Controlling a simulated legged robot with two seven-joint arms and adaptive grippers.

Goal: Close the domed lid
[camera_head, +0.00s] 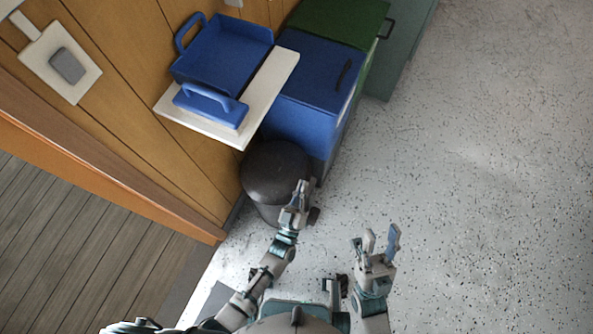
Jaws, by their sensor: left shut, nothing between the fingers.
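A dark round bin (262,212) stands on the floor against the wooden wall. Its dark domed lid (274,168) covers the top of the bin. Whether the lid is fully seated cannot be told. My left gripper (302,186) is shut and empty, at the lid's right front edge, hiding part of the lid and bin. I cannot tell whether it touches the lid. My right gripper (381,236) is open and empty over the floor to the right, its fingers apart.
Behind the bin stand a blue box (310,70) and a green box (335,20). A white shelf (272,85) on the wall holds a blue tray (222,50) and a blue handled tool (210,107). The speckled floor (490,180) to the right is clear.

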